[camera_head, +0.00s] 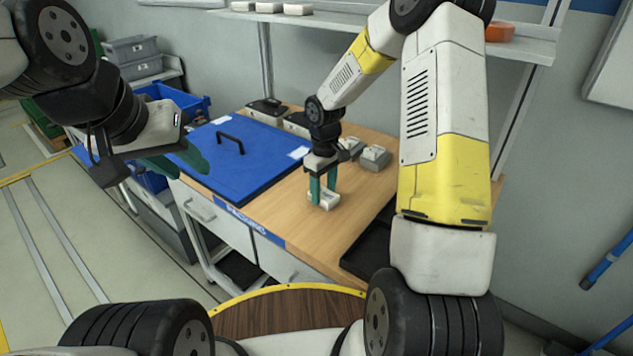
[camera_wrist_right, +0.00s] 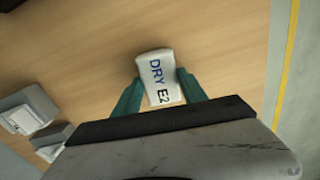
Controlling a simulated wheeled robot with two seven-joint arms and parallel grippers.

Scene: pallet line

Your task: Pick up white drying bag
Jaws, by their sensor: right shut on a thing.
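A white drying bag (camera_wrist_right: 155,67) marked "DRY E2" sits between the green fingers of my right gripper (camera_wrist_right: 158,92) in the right wrist view. The fingers touch its two sides and are shut on it. In the head view the bag (camera_head: 325,200) is at or just above the wooden tabletop, under my right gripper (camera_head: 323,190); I cannot tell if it touches the wood. My left gripper (camera_head: 190,160) is over the left side of the table, far from the bag. Its green fingers show, but their gap is unclear.
A blue lid with a black handle (camera_head: 245,165) lies on the table (camera_head: 320,235) left of the bag. Grey-white blocks (camera_head: 374,157) stand behind it, also in the wrist view (camera_wrist_right: 28,110). A black tray (camera_head: 367,250) lies at the front right. Blue bins (camera_head: 180,100) stand at the left.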

